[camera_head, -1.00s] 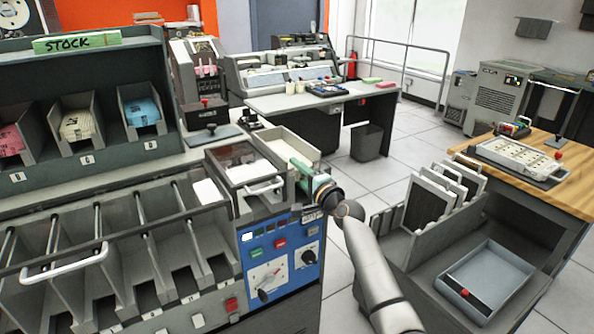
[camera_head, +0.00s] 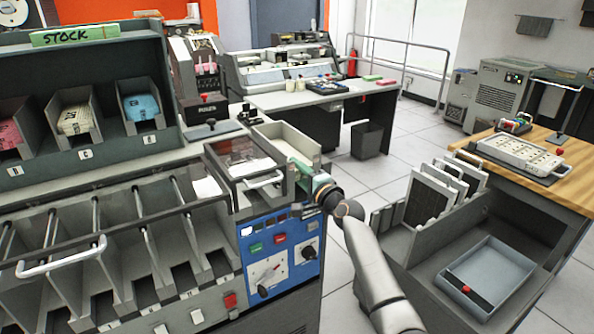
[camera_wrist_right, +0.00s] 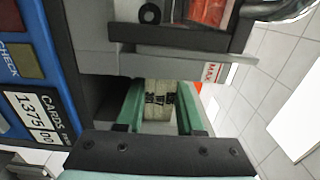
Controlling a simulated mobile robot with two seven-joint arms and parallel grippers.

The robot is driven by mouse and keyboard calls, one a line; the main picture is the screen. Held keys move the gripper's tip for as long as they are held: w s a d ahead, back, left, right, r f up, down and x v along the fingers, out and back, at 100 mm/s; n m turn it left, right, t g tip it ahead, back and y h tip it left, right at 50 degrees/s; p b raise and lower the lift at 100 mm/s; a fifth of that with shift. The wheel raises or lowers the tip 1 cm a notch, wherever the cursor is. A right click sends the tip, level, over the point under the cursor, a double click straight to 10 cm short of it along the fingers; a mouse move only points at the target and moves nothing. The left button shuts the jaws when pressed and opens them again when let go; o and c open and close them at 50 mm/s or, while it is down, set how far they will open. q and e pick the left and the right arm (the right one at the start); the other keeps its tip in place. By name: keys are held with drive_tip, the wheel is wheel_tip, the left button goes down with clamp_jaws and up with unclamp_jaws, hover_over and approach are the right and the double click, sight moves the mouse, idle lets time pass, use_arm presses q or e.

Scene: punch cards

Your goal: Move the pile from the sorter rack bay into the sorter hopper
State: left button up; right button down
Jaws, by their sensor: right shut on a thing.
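My right gripper (camera_head: 299,176) is at the right end of the sorter (camera_head: 275,262), just in front of a pale open-topped bin (camera_head: 303,151); I cannot tell whether this bin is the hopper. In the right wrist view the green fingers (camera_wrist_right: 158,104) are shut on a cream card pile (camera_wrist_right: 158,92) with dark marks on its edge. A grey ledge of the machine is just above the fingers there. The pile is mostly hidden in the head view. A clear-lidded box (camera_head: 241,158) with a handle is left of the bin. My left gripper is out of view.
Several sorter pockets (camera_head: 110,265) with a white handle bar fill the left front. A rack with upright dividers (camera_head: 437,197) and a grey tray (camera_head: 487,277) stand at right. A red "MAX" label (camera_wrist_right: 210,73) is close to the fingers. Open floor lies between.

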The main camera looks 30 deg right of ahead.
sight(297, 191)
drive_tip(key=shift+f, duration=0.35)
drive_tip(key=shift+f+b, duration=0.5)
drive_tip(key=shift+b, duration=0.1)
drive_tip(key=c, duration=0.5)
unclamp_jaws()
drive_tip(key=shift+f, duration=0.15)
drive_tip(key=shift+f+b, duration=0.55)
